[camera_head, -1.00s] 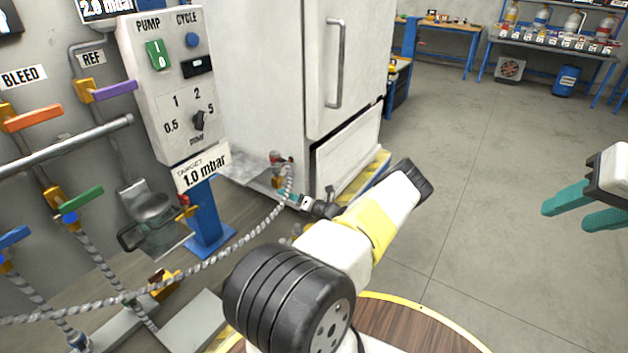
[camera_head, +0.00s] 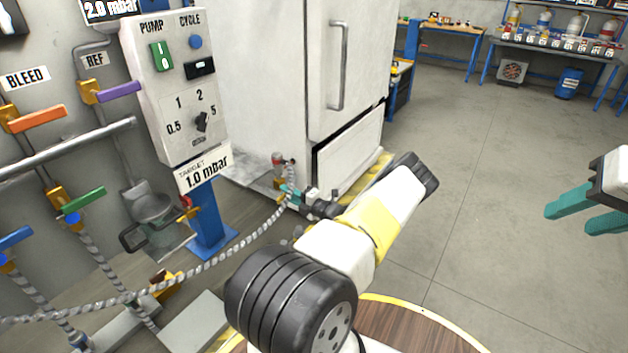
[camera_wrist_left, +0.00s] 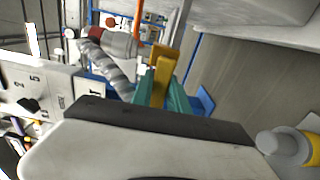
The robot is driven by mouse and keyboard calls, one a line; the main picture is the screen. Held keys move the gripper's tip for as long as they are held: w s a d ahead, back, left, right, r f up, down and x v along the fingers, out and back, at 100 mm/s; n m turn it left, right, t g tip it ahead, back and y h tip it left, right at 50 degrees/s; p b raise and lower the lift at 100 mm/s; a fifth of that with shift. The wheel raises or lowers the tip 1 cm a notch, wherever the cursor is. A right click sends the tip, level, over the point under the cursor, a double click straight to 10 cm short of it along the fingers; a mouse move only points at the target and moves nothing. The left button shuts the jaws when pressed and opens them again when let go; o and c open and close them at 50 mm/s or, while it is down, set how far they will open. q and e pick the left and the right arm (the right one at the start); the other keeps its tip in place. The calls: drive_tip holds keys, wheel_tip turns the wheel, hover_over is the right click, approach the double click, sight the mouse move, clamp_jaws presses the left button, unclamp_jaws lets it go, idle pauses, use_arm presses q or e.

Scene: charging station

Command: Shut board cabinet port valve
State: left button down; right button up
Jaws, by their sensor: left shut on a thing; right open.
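The port valve shows in the head view as a small fitting with a red and grey top (camera_head: 278,160) at the foot of the white cabinet (camera_head: 265,90), where the braided hose (camera_head: 240,242) ends. My left gripper (camera_head: 290,193) is at this fitting, its teal fingers partly hidden by my wrist. In the left wrist view the fingers (camera_wrist_left: 160,88) are shut on a yellow valve handle (camera_wrist_left: 161,62). The grey fitting with a red end (camera_wrist_left: 118,44) and the hose lie beside it. The handle's exact angle is hard to tell. My right gripper (camera_head: 585,212) is open and empty at the right edge.
A pump panel (camera_head: 170,85) on a blue post (camera_head: 208,220) stands left of the cabinet. Wall pipes with orange (camera_head: 37,118), purple and green handles are further left. The hose sags across the front. The floor to the right is clear, with workbenches at the back.

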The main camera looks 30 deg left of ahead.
use_arm(q)
drive_tip(key=shift+d, duration=0.1)
idle(0.5)
drive_tip(key=c, duration=1.3)
unclamp_jaws()
drive_tip(key=d, duration=0.7)
drive_tip(key=shift+s+d, duration=0.3)
drive_tip(key=shift+d, duration=0.05)
drive_tip(key=shift+r, duration=0.1)
